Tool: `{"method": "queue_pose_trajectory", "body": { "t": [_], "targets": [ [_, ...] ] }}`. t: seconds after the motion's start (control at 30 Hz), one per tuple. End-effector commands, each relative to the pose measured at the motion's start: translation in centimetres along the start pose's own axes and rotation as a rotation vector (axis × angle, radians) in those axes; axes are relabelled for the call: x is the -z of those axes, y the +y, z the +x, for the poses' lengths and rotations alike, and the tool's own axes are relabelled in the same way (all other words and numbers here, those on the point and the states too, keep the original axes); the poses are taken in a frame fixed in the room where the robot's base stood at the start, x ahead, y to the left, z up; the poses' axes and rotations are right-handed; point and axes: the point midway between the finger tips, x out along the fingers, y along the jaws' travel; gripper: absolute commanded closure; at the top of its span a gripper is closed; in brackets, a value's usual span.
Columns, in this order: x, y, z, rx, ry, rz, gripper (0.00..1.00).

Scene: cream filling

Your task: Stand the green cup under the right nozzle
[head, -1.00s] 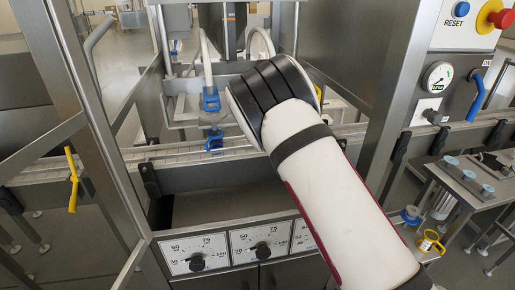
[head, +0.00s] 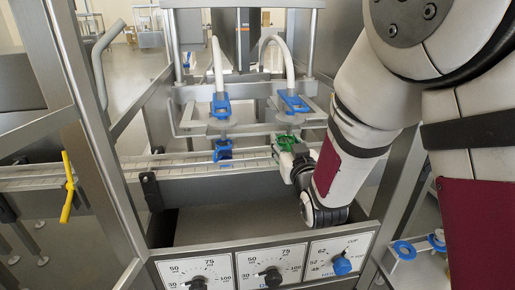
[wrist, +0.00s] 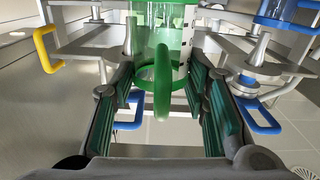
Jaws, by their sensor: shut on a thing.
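The green cup (head: 287,142) is in my gripper (head: 294,160), at the conveyor below the right nozzle (head: 294,103) with its blue clamp. The cup's lower part is largely hidden by my gripper in the head view. In the wrist view the clear, green-rimmed cup (wrist: 162,85) is upright, its handle toward the camera between the green finger pads of my gripper (wrist: 165,95). I cannot tell whether its base touches the belt or whether it is exactly centred under the nozzle.
A blue cup (head: 223,151) stands below the left nozzle (head: 221,108). The conveyor (head: 100,172) has metal rails. Steel frame posts (head: 95,150) stand at left, and a panel with dials (head: 270,267) is in front. A yellow handle (head: 68,187) sticks out at left.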

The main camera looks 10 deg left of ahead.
Motion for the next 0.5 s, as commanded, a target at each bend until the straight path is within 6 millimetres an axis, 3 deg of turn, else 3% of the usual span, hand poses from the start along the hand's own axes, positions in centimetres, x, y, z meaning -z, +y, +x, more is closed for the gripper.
{"method": "queue_pose_trajectory", "body": {
  "t": [0.3, 0.5],
  "targets": [
    [-0.4, -4.1, 6.8, 0.001, 0.002, 0.0, 0.9],
    [-0.6, -5.6, 9.5, -0.001, 0.001, -0.001, 0.9]
  ]
}}
